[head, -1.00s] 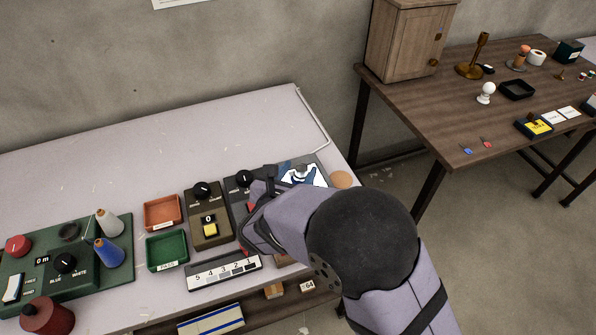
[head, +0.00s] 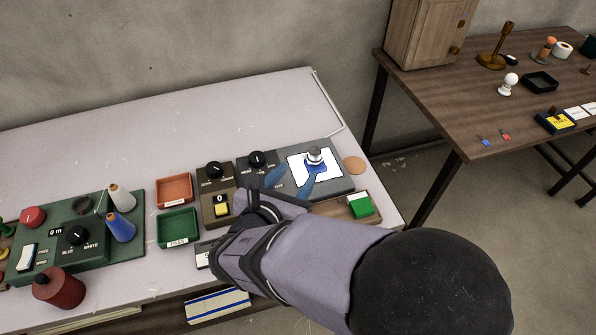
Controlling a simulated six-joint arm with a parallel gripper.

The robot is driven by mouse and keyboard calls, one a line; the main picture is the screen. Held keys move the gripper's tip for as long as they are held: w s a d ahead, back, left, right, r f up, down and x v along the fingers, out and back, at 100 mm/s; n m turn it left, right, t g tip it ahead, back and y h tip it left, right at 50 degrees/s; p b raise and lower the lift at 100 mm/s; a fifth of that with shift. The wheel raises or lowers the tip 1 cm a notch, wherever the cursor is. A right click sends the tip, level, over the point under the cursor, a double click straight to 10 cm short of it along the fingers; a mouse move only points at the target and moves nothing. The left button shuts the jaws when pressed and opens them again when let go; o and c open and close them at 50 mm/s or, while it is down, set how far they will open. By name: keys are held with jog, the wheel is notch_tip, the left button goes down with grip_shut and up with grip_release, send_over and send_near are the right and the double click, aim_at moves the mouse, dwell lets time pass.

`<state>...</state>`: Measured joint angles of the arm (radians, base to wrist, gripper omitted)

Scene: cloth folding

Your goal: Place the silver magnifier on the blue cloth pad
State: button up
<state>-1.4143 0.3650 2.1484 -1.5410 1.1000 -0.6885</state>
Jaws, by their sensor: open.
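The silver magnifier (head: 315,154) stands upright at the back right of the near table. It appears to rest on the blue cloth pad (head: 316,167), whose visible part lies on a white sheet. My gripper (head: 291,180) has two blue fingers spread apart with nothing seen between them. It is in front and to the left of the magnifier. The right finger reaches close to the pad's front edge; I cannot tell if it touches. The magnifier's base hides part of the pad.
A dark grey board (head: 332,186) carries the white sheet. A round tan disc (head: 354,165) and a green-and-white block (head: 360,205) lie to the right. Orange (head: 174,190) and green (head: 178,228) trays stand left of my arm. The table's back is clear.

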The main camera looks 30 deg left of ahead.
jog(key=w+d+f+m+g+h, duration=0.25)
jog(key=d+m, duration=0.35)
jog(key=d, duration=0.5)
jog(key=w+d+f+m+g+h, duration=0.2)
jog(key=d+m+g+h, duration=0.15)
jog(key=d+m, duration=0.45)
jog(key=s+d+f+m+g+y, duration=0.2)
jog(key=s+d+m, duration=0.3)
jog(key=d+m, duration=0.4)
jog(key=s+d+f+m+g+y, duration=0.2)
jog(key=s+d+m+g, duration=0.3)
jog(key=m, duration=0.9)
jog(key=s+d+f, duration=0.1)
jog(key=d, duration=0.2)
jog(key=shift+d+f+y, duration=0.3)
jog(key=shift+d, duration=0.05)
jog(key=shift+r, duration=0.1)
notch_tip(320, 180, up, 11)
jog(key=p, duration=1.1)
jog(key=shift+r+p, duration=0.2)
jog(key=shift+p, duration=0.1)
